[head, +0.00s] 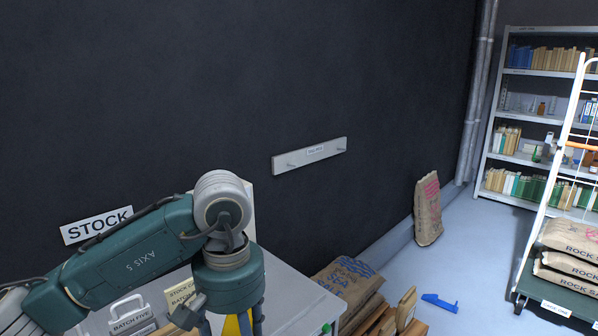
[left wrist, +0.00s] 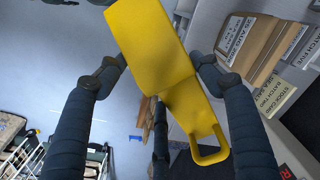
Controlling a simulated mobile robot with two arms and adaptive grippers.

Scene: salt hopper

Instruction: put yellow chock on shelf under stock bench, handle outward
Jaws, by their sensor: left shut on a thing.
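The yellow chock (left wrist: 155,50) is held between the dark fingers of my left gripper (left wrist: 158,72). Its wedge body fills the upper middle of the left wrist view, and its loop handle (left wrist: 211,157) points to the lower right. In the head view my left gripper (head: 232,312) hangs over the grey stock bench (head: 298,288), and only a sliver of the yellow chock (head: 231,325) shows behind the fingers. The shelf under the bench is not visible in the head view. My right gripper is not in view.
A STOCK sign (head: 97,225) is on the dark wall. A box marked BATCH FIVE (head: 132,318) and cards stand on the bench. Salt sacks (head: 345,285) lie beyond the bench, and a blue object (head: 440,302) lies on the floor. A cart (head: 560,307) of sacks stands right.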

